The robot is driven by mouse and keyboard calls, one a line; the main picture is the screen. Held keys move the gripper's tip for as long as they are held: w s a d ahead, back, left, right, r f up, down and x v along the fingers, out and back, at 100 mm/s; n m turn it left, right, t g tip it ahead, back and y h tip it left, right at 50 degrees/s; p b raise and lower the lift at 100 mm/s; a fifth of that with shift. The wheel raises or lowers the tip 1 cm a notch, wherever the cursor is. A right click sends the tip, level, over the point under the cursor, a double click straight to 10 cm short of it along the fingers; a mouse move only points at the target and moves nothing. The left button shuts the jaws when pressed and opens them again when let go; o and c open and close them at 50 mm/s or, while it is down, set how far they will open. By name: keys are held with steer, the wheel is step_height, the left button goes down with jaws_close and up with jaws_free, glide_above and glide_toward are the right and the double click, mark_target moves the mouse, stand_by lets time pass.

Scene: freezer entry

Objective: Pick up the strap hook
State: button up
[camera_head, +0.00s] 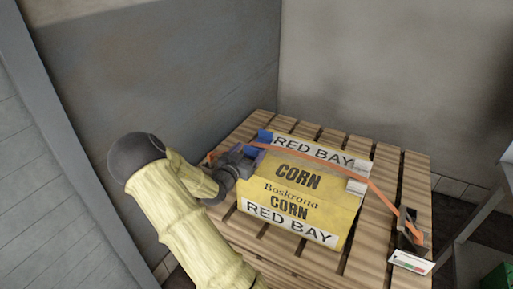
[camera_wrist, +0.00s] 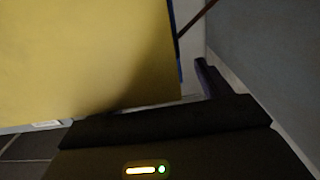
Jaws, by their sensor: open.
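An orange strap (camera_head: 310,152) runs over the yellow corn box (camera_head: 290,195) on the pallet. At its right end a dark hook-like fitting (camera_head: 411,230) sits at the pallet's right edge. At the left, a bit of orange strap (camera_head: 211,157) shows beside my gripper (camera_head: 248,156); any hook there is hidden. My gripper is open at the box's left end, away from the right fitting. In the wrist view the yellow box (camera_wrist: 80,60) fills the left, one dark finger (camera_wrist: 214,80) shows, and a thin reddish strap (camera_wrist: 196,20) runs above it. Nothing is visibly held.
The wooden pallet (camera_head: 378,235) stands in a corner against grey walls (camera_head: 170,70). A white card (camera_head: 411,262) lies near the right fitting. A metal table (camera_head: 485,215) stands at the right.

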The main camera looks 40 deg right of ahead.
steer(key=x, duration=0.3)
steer(key=shift+d, duration=0.15)
stand_by(0.3)
steer(key=c, duration=1.2)
steer(key=shift+o, duration=0.2)
steer(key=shift+r, duration=0.1)
step_height(320, 180, up, 10)
steer(key=shift+p, duration=0.45)
